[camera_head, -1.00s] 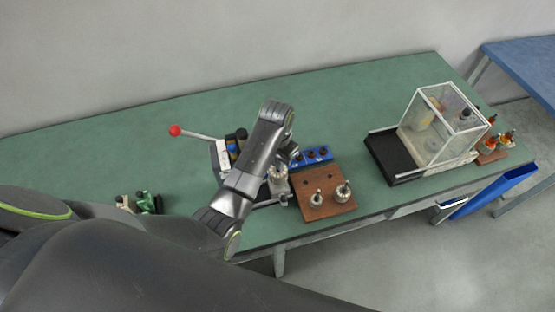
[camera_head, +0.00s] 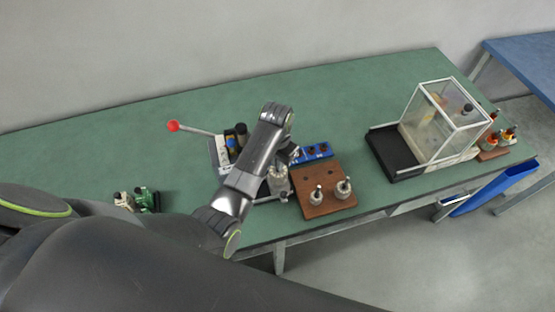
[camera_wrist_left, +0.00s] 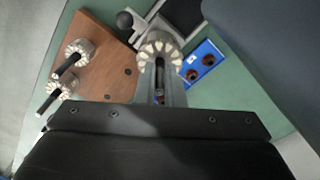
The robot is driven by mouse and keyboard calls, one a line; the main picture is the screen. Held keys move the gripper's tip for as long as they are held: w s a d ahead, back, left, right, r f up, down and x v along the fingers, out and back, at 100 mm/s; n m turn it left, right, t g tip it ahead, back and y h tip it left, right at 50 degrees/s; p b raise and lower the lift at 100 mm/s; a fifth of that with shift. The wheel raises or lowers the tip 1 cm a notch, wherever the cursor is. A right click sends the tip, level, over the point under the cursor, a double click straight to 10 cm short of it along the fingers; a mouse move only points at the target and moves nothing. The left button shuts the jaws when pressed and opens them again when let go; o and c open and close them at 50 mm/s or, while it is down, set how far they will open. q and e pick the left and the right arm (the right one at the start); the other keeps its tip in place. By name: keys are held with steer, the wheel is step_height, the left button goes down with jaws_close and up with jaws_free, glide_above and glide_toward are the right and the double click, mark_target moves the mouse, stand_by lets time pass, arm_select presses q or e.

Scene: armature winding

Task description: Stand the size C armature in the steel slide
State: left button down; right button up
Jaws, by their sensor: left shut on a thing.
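My left gripper (camera_wrist_left: 160,88) is shut on an armature (camera_wrist_left: 160,50), a pale ring of segments around a shaft. In the head view the held armature (camera_head: 278,181) shows beside my left gripper (camera_head: 287,160), over the right end of the winding fixture. In the left wrist view, grey steel parts of the fixture (camera_wrist_left: 146,22), with a dark knob, lie just beyond the armature. I take these for the steel slide. My gripper and the armature hide much of it, and I cannot tell whether they touch. The size mark is not readable. My right gripper is not in view.
A brown board (camera_head: 328,203) holds two more armatures (camera_head: 343,188) to the right. A blue block (camera_head: 318,151) with dark holes is behind it. A red-ball lever (camera_head: 173,126) sticks out left. A clear case (camera_head: 440,120) stands far right. The back of the green table (camera_head: 300,95) is clear.

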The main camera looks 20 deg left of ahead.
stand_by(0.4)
arm_select(q)
steer(key=c, duration=1.5)
jaws_free()
steer(key=shift+o, duration=0.2)
steer(key=shift+r+p, duration=0.65)
steer(key=shift+r, duration=1.6)
